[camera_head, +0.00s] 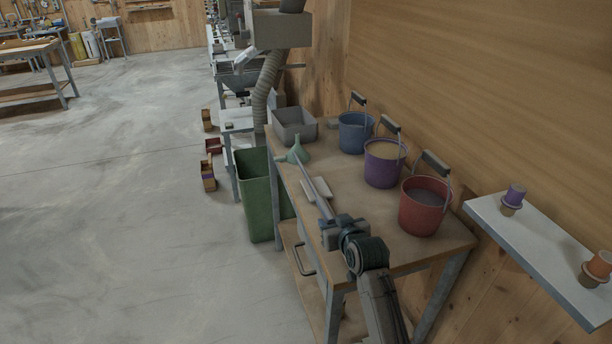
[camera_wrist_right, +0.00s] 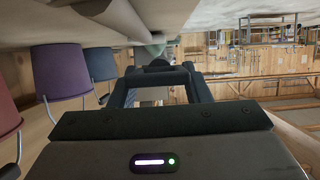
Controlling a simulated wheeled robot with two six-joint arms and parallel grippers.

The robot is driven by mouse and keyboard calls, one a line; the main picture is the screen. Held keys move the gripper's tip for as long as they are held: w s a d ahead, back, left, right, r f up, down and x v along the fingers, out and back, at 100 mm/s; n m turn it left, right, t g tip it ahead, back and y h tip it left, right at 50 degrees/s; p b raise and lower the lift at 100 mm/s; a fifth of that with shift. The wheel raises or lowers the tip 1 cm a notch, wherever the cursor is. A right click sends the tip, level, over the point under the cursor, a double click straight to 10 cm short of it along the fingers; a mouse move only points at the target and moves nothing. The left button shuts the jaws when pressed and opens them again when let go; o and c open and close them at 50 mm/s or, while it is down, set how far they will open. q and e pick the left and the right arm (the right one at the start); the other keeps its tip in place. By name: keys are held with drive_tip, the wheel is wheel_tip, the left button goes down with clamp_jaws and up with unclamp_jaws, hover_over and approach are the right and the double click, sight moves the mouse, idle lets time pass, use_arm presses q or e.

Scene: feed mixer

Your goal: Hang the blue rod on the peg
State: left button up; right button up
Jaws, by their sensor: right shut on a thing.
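A long thin grey-blue rod (camera_head: 314,188) slants over the left edge of the near wooden table in the head view. My right gripper (camera_head: 329,222) is shut on the rod's near end. In the right wrist view, the right gripper (camera_wrist_right: 158,76) shows its dark fingers, and a grey rod-like length (camera_wrist_right: 118,16) runs beyond them. I cannot make out the peg in either view. My left gripper is not in view.
Blue (camera_head: 355,132), purple (camera_head: 384,164) and red (camera_head: 424,207) buckets stand on the table (camera_head: 390,247). A grey metal tub (camera_head: 294,127) is at its far end. A green bin (camera_head: 256,196) stands left of it. A white shelf (camera_head: 541,255) is at right; open floor is left.

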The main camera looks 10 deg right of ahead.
drive_tip(key=s+r+h, duration=0.1)
drive_tip(key=s+r, duration=0.5)
drive_tip(key=s, duration=0.5)
drive_tip(key=shift+s+a+r+m, duration=0.15)
drive_tip(key=shift+s+a+m, duration=0.15)
drive_tip(key=shift+a+m, duration=0.1)
